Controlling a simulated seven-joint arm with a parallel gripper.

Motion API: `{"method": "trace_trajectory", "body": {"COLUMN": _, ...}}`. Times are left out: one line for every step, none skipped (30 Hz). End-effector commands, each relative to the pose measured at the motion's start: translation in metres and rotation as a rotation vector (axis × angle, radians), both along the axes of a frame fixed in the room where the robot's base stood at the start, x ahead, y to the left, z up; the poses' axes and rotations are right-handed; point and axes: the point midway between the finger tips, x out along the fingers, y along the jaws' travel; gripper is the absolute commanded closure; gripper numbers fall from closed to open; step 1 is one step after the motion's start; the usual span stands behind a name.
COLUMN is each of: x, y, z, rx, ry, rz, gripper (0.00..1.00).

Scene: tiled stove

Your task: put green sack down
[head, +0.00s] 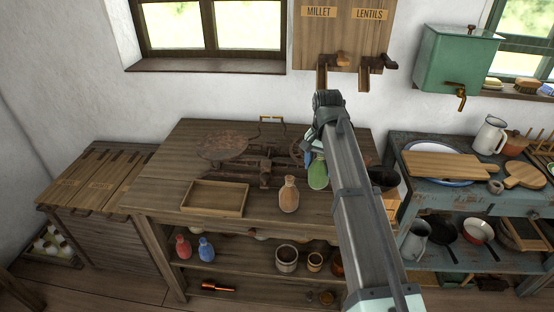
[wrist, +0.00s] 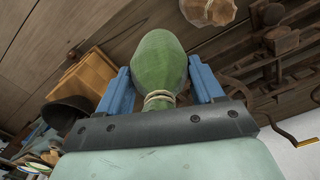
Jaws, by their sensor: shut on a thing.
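My gripper (head: 312,158) is over the right part of the wooden table (head: 160,195), partly hidden behind my own arm in the head view. In the wrist view its two blue fingers (wrist: 161,80) are shut on the green sack (wrist: 158,62), one on each side, near the tied neck. The green sack also shows in the head view (head: 318,174), just right of a tan sack (head: 289,196) standing on the table. The tan sack shows at the top of the wrist view (wrist: 208,9). I cannot tell whether the green sack touches the tabletop.
A shallow wooden tray (head: 215,198) lies at the table's front left. A rusty balance scale (head: 235,147) stands behind it. A red sack (head: 183,247) and a blue sack (head: 206,249) stand on the shelf below. The tabletop between tray and tan sack is bare.

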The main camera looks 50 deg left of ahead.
Motion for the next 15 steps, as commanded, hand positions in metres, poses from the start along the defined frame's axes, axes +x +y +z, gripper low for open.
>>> {"method": "trace_trajectory", "body": {"x": 0.001, "y": 0.018, "z": 0.006, "rx": 0.001, "ry": -0.001, "rz": 0.002, "gripper": 0.72}}
{"method": "trace_trajectory", "body": {"x": 0.001, "y": 0.027, "z": 0.009, "rx": 0.001, "ry": -0.001, "rz": 0.003, "gripper": 0.72}}
{"method": "trace_trajectory", "body": {"x": -0.001, "y": 0.04, "z": 0.013, "rx": 0.001, "ry": -0.001, "rz": 0.005, "gripper": 0.72}}
{"method": "trace_trajectory", "body": {"x": -0.002, "y": 0.051, "z": 0.016, "rx": 0.001, "ry": -0.001, "rz": 0.005, "gripper": 0.72}}
{"method": "trace_trajectory", "body": {"x": -0.004, "y": 0.063, "z": 0.019, "rx": 0.001, "ry": -0.001, "rz": 0.005, "gripper": 0.72}}
{"method": "trace_trajectory", "body": {"x": -0.007, "y": 0.079, "z": 0.023, "rx": 0.001, "ry": -0.001, "rz": 0.006, "gripper": 0.72}}
{"method": "trace_trajectory", "body": {"x": -0.009, "y": 0.091, "z": 0.026, "rx": 0.001, "ry": -0.001, "rz": 0.006, "gripper": 0.72}}
{"method": "trace_trajectory", "body": {"x": -0.011, "y": 0.102, "z": 0.03, "rx": 0.001, "ry": -0.001, "rz": 0.005, "gripper": 0.72}}
{"method": "trace_trajectory", "body": {"x": -0.015, "y": 0.118, "z": 0.034, "rx": 0.001, "ry": -0.001, "rz": 0.007, "gripper": 0.72}}
{"method": "trace_trajectory", "body": {"x": -0.018, "y": 0.13, "z": 0.038, "rx": 0.001, "ry": -0.001, "rz": 0.006, "gripper": 0.72}}
{"method": "trace_trajectory", "body": {"x": -0.021, "y": 0.141, "z": 0.041, "rx": 0.001, "ry": -0.001, "rz": 0.006, "gripper": 0.72}}
{"method": "trace_trajectory", "body": {"x": -0.026, "y": 0.157, "z": 0.046, "rx": 0.001, "ry": -0.001, "rz": 0.007, "gripper": 0.72}}
{"method": "trace_trajectory", "body": {"x": -0.03, "y": 0.169, "z": 0.049, "rx": 0.001, "ry": -0.001, "rz": 0.007, "gripper": 0.72}}
{"method": "trace_trajectory", "body": {"x": -0.034, "y": 0.181, "z": 0.053, "rx": 0.001, "ry": -0.001, "rz": 0.006, "gripper": 0.72}}
{"method": "trace_trajectory", "body": {"x": -0.04, "y": 0.197, "z": 0.058, "rx": 0.001, "ry": -0.001, "rz": 0.008, "gripper": 0.72}}
